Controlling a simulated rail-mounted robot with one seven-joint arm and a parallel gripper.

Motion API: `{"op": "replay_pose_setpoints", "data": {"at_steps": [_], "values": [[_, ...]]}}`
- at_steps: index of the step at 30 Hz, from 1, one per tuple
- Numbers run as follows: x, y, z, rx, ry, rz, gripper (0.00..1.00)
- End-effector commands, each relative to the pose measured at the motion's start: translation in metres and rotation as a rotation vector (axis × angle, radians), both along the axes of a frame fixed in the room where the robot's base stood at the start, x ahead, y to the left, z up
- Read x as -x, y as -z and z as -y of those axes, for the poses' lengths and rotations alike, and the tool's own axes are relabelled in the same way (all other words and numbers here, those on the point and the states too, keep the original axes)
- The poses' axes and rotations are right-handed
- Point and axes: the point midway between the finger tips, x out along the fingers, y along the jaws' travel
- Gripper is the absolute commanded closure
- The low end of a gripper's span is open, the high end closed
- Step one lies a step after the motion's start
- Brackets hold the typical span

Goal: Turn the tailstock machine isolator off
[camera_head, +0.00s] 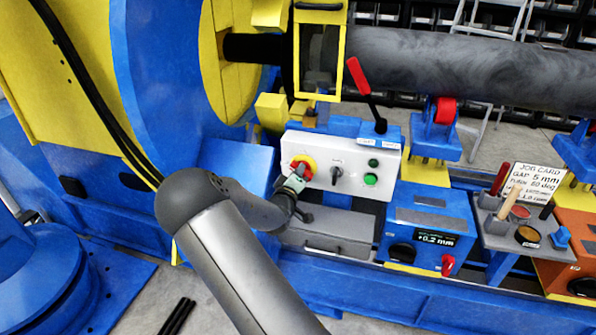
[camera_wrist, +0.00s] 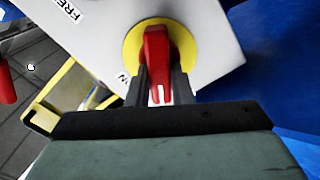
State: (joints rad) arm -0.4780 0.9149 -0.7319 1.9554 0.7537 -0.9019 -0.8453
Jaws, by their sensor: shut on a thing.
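The isolator is a red rotary handle on a round yellow plate (camera_head: 309,163), at the left end of a pale grey control box (camera_head: 345,186). In the wrist view the red handle (camera_wrist: 156,45) stands in front of the yellow plate (camera_wrist: 132,48), pointing roughly up and down in that picture. My gripper (camera_head: 298,176) is at the isolator. In the wrist view my gripper (camera_wrist: 160,88) has its two dark fingers on either side of the handle's lower part, shut on it. The handle is partly hidden by my gripper in the head view.
The box also bears a black selector (camera_head: 336,171) and green buttons (camera_head: 371,179). A red-knobbed lever (camera_head: 358,76) rises behind it. A blue unit with a display (camera_head: 428,232) and a small tool stand (camera_head: 522,232) are to the right. A grey pipe (camera_head: 450,62) runs above.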

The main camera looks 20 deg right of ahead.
Motion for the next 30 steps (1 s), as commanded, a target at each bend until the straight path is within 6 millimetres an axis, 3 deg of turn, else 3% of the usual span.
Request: {"op": "replay_pose_setpoints", "data": {"at_steps": [15, 30], "values": [[-0.0004, 0.0038, -0.0019, 0.328, -0.001, -0.282, 1.00], [-0.0003, 0.0053, -0.0015, 0.445, 0.000, -0.384, 1.00]]}}
